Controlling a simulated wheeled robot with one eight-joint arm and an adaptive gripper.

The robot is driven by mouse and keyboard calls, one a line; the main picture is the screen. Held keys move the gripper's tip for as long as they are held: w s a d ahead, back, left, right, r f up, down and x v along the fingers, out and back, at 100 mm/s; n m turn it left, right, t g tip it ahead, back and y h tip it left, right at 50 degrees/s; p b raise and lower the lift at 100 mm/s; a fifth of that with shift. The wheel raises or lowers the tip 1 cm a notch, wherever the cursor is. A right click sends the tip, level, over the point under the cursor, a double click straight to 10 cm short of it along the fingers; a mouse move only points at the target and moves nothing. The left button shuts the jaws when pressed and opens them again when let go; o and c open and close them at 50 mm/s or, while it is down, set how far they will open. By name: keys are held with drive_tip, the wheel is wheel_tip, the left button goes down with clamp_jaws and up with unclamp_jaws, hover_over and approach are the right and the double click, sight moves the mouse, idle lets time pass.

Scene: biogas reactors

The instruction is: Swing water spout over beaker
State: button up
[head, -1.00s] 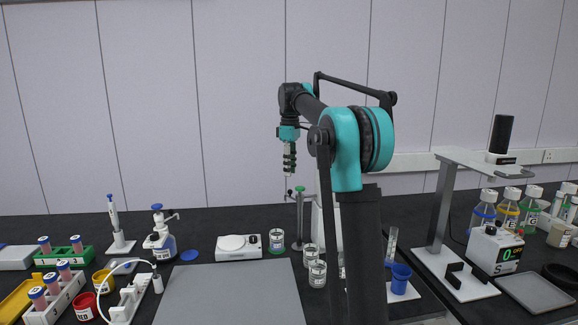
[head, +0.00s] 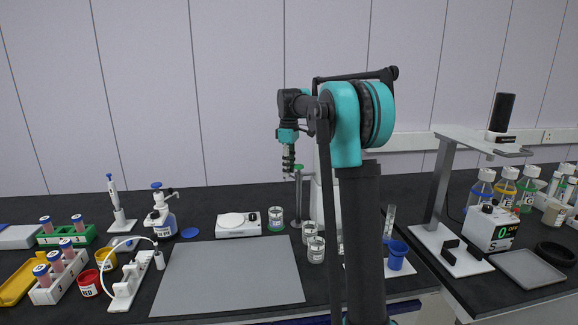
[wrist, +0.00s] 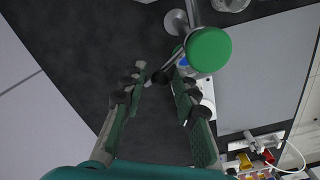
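The water spout is a slim grey post with a green cap (head: 298,167), standing behind the jars in the head view. In the wrist view the green cap (wrist: 209,49) is large and close, beyond the right finger. A thin arm with a dark end (wrist: 160,75) reaches from the post into the gap between my fingers. My gripper (head: 288,168) hangs pointing down just left of the post. In the wrist view my gripper (wrist: 158,92) is open, its fingers apart on either side of the dark end. A small beaker with a green label (head: 275,218) stands left of the post.
Two more small glass vessels (head: 316,249) stand in front of the post. A white scale (head: 238,225) and a grey mat (head: 230,277) lie to the left. A blue cup (head: 396,254) is right of my arm. A white reactor stand (head: 437,188) rises farther right.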

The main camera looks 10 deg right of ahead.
drive_tip(key=shift+s+a, duration=0.15)
drive_tip(key=shift+s, duration=0.05)
idle(0.3)
drive_tip(key=shift+s, duration=0.1)
drive_tip(key=shift+s+a, duration=0.65)
drive_tip(key=shift+a, duration=0.1)
